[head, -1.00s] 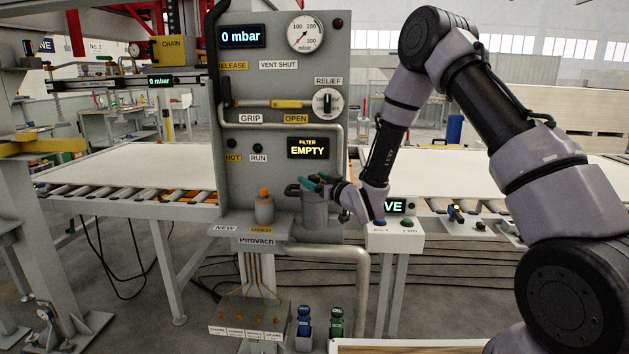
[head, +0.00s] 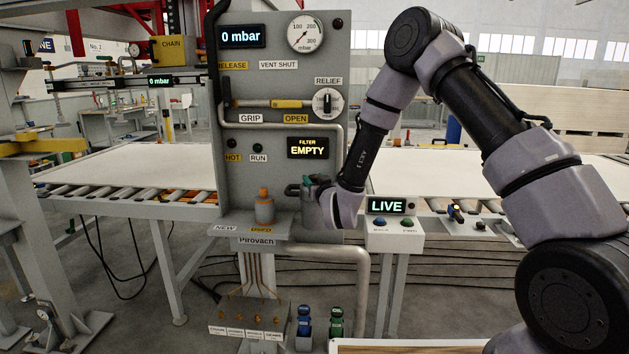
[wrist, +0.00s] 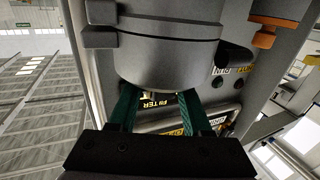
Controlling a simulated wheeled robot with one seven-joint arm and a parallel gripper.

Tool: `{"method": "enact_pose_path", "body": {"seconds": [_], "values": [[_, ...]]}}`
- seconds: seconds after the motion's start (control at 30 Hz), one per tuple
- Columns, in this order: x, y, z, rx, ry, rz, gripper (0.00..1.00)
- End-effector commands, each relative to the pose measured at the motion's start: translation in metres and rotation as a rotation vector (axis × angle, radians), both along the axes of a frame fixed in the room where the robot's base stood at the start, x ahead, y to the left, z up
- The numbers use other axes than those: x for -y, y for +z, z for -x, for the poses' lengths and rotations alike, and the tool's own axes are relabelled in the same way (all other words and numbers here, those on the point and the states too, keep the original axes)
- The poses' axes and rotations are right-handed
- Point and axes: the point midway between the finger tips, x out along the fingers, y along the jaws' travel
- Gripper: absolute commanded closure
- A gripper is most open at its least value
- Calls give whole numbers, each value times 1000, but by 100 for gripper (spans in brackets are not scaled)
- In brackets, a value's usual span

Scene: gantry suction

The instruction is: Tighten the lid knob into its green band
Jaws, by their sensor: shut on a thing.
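The grey filter pot (wrist: 165,55) fills the top middle of the wrist view, with its rounded edge towards my gripper. My gripper (wrist: 163,110) has its two green fingers beside that edge. In the head view my gripper (head: 308,183) is at the top of the pot, in front of the panel, and my wrist covers most of the pot. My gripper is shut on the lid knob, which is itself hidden. I cannot make out the green band or a pointer on it in either view. The filter display (head: 308,147) reads EMPTY.
The panel (head: 280,85) rises close behind. A button box with a LIVE display (head: 387,206) is close to the right of my wrist. A grey pipe (head: 350,252) runs below.

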Motion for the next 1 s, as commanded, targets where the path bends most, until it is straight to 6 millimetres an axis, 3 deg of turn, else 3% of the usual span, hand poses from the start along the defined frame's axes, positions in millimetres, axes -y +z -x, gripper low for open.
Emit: {"method": "enact_pose_path", "body": {"seconds": [0.2,0.57,0.6,0.67,1.0], "values": [[-1,1,0,1,-103,0,100],[0,1,0,1,-119,0,100],[0,1,0,1,-119,0,40],[0,1,0,1,-119,0,21],[0,0,2,0,-118,0,21]]}}
